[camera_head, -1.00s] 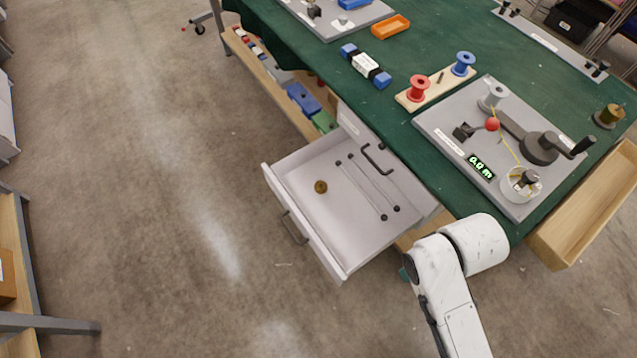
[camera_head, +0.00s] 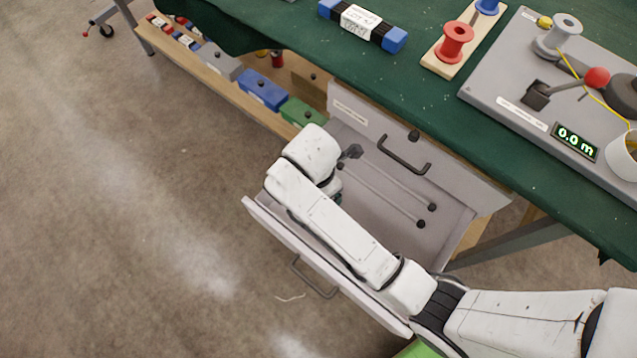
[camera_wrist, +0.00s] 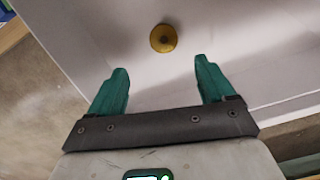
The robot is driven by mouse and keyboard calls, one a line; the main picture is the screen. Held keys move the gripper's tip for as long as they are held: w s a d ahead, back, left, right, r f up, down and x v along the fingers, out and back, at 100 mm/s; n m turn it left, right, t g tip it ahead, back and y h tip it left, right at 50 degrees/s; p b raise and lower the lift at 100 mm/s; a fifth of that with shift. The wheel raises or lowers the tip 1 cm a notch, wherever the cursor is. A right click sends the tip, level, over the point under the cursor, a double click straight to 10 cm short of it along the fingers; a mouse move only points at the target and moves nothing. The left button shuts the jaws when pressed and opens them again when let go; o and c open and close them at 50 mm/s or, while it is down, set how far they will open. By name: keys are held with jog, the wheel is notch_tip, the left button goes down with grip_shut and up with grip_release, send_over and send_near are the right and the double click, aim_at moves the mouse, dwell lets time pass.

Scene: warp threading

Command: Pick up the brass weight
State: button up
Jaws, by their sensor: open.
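The brass weight (camera_wrist: 163,38) is a small round yellow-brown piece with a dark knob at its middle. In the wrist view it lies on the pale drawer floor, ahead of my fingertips and roughly centred between them. My gripper (camera_wrist: 161,82) is open, with two green fingers spread apart and nothing between them. The weight is apart from both fingers. In the head view my arm reaches over the open drawer (camera_head: 372,318) and hides the weight and most of my gripper.
Two thin rods (camera_head: 385,193) with dark ends lie in the drawer's right part. A second drawer front with a black handle (camera_head: 404,155) stands behind it. The green-covered table (camera_head: 290,50) overhangs at the back. A shelf with coloured boxes (camera_head: 262,88) is at left.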

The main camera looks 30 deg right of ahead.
jog(key=f, duration=0.1)
jog(key=f+b, duration=0.1)
jog(key=f, duration=0.3)
jog(key=shift+w+d+f, duration=0.1)
jog(key=shift+w+d, duration=0.05)
jog(key=shift+d, duration=0.1)
jog(key=shift+s+d+f+b, duration=0.15)
jog(key=shift+f+b, duration=0.25)
jog(key=shift+f, duration=0.5)
jog(key=shift+s+d+f+b, duration=0.1)
jog(key=shift+d+f+b, duration=0.2)
jog(key=shift+f, duration=0.6)
jog(key=shift+s+d+f+b, duration=0.15)
jog(key=shift+f+b, duration=0.3)
jog(key=shift+f, duration=0.45)
jog(key=shift+a, duration=0.1)
jog(key=c, duration=1.2)
jog(key=shift+r, duration=0.2)
